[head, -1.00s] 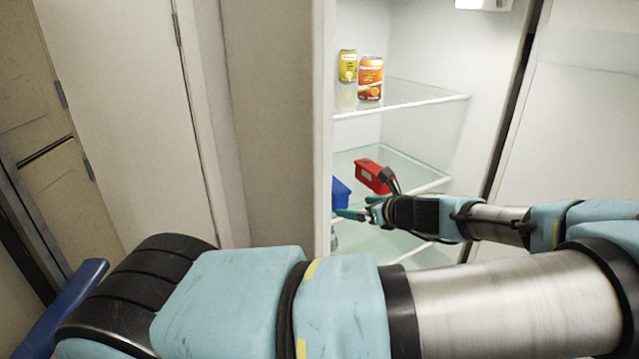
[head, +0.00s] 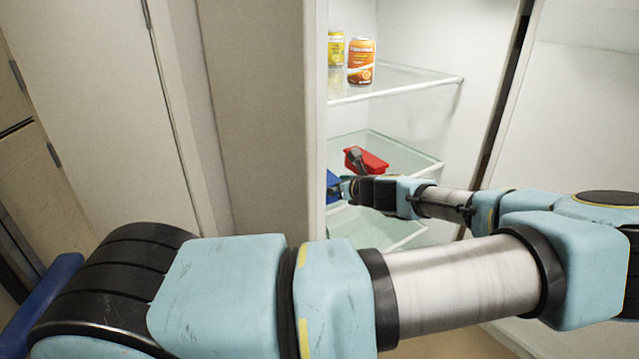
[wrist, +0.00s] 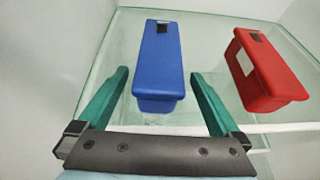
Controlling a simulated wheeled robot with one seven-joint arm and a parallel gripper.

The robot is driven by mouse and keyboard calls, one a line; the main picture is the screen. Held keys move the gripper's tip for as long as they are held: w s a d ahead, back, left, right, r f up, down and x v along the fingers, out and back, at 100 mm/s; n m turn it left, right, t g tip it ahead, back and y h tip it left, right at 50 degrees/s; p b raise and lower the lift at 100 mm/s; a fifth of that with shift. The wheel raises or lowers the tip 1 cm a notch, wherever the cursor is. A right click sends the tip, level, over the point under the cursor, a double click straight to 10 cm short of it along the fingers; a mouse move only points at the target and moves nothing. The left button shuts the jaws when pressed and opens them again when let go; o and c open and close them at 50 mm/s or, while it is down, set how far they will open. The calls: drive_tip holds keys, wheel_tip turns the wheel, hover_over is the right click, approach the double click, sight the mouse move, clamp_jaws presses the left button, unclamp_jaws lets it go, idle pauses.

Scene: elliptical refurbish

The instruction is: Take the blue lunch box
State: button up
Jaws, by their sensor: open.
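The blue lunch box (wrist: 160,65) stands on a glass fridge shelf, in the middle of the wrist view. In the head view only a small part of the blue lunch box (head: 332,185) shows at the fridge's left edge; the rest is hidden. My gripper (wrist: 160,88) is open, its two green fingers on either side of the near end of the blue box. I cannot tell whether a finger touches it. In the head view my gripper (head: 343,187) reaches into the fridge at the middle shelf.
A red box (wrist: 265,70) stands on the same shelf to the right of the blue one, also seen in the head view (head: 368,160). An orange can (head: 361,62) and a yellow can (head: 336,48) stand on the shelf above (head: 420,80). The fridge's side wall (head: 268,120) is close on the left.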

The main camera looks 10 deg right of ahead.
drive_tip(key=shift+x, duration=1.45)
drive_tip(key=shift+f, duration=0.1)
drive_tip(key=shift+s, duration=0.1)
drive_tip(key=shift+c, duration=0.2)
clamp_jaws()
